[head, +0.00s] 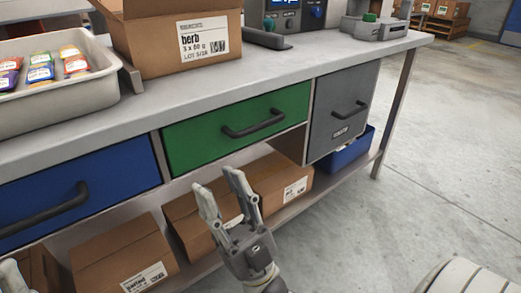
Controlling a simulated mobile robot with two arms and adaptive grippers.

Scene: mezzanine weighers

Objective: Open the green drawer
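The green drawer (205,141) is under the worktop, between a blue drawer and a grey drawer. Its front looks flush with the bench and closed. A dark bar handle (254,124) runs across its front. My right gripper (239,180) is open and empty, pointing up below and in front of the green drawer, apart from the handle. Part of my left gripper (12,275) shows at the bottom left corner; its fingers are mostly cut off.
The blue drawer (110,172) is at left, the grey drawer (338,92) at right. Cardboard boxes (125,250) sit on the lower shelf. The worktop (270,75) carries a tray (95,93), an herb box (150,50) and weighing equipment.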

